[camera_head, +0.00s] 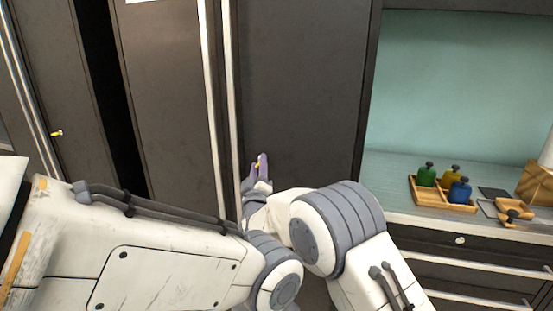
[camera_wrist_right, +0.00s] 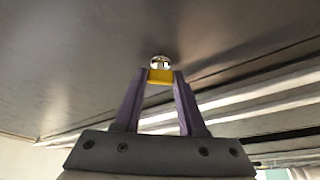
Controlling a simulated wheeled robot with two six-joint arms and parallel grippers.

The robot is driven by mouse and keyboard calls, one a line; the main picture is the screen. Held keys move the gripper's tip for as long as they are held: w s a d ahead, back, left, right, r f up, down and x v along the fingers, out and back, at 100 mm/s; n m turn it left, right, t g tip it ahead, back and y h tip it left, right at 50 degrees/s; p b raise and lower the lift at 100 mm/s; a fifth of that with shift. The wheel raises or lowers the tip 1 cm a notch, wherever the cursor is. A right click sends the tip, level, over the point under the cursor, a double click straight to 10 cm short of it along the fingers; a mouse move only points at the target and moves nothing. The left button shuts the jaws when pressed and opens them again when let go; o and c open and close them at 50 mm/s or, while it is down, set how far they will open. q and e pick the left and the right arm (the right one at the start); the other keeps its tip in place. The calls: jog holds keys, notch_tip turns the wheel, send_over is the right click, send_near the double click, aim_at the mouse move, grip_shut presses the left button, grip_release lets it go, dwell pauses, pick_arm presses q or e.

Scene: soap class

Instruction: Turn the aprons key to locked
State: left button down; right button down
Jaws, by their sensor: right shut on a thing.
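My right gripper (camera_head: 257,166) is up against the dark cabinet door (camera_head: 300,80) in the middle of the head view. In the right wrist view its two purple fingers (camera_wrist_right: 160,88) are closed on the yellow key (camera_wrist_right: 160,77). The key sits at a round silver lock (camera_wrist_right: 160,62) on the dark door face. In the head view only a speck of yellow shows between the fingers, so the key's turn angle cannot be told there. No readable label shows which door is for aprons. My left gripper is not in view.
Another yellow key (camera_head: 57,133) is in a door at the far left. Long pale vertical handles (camera_head: 212,100) run beside the right gripper. At right, a counter holds a wooden tray (camera_head: 445,205) with green, yellow and blue bottles. Drawers with pale handles are below.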

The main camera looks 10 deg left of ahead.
jog(key=shift+r+n+g+y+p, duration=0.15)
jog(key=shift+n+g+p, duration=0.4)
jog(key=shift+n+p, duration=0.85)
jog(key=shift+f+n+g+y+p, duration=0.1)
jog(key=shift+n+g+p, duration=0.4)
jog(key=shift+n+p, duration=0.9)
jog(key=shift+r+n+g+y+p, duration=0.15)
jog(key=shift+n+g+p, duration=0.4)
jog(key=shift+n+p, duration=0.85)
jog(key=shift+f, duration=0.1)
jog(key=shift+c, duration=2.4)
grip_release()
jog(key=b+v, duration=0.2)
jog(key=v, duration=0.5)
jog(key=shift+s, duration=0.25)
jog(key=shift+d, duration=0.15)
